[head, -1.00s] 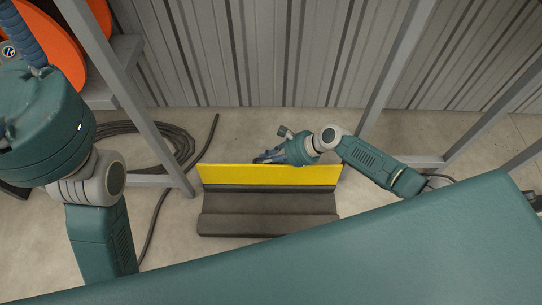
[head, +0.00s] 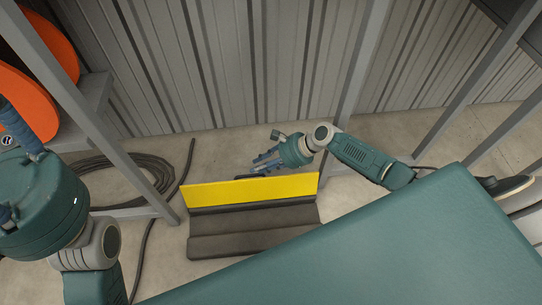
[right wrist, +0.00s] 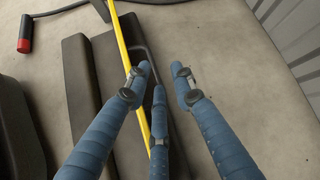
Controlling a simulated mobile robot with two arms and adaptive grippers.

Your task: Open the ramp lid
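The ramp has a dark stepped base (head: 255,237) on the floor and a yellow lid panel (head: 250,190) standing raised along its far edge. In the right wrist view the lid shows nearly edge-on as a yellow strip (right wrist: 124,50), with a dark bent handle (right wrist: 146,55) beside it. My right gripper (head: 262,163) is just behind the lid's top edge, near its middle. Its blue fingers (right wrist: 158,85) are spread apart and appear to grip nothing; the middle finger lies close to the handle, and I cannot tell whether they touch. My left gripper (head: 20,128) shows only in part at the left edge.
A coiled dark cable (head: 130,178) lies on the floor left of the ramp. Grey metal posts (head: 355,75) and a corrugated wall (head: 240,60) stand behind. Orange reels (head: 25,95) sit on a shelf at the left. A teal surface fills the front.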

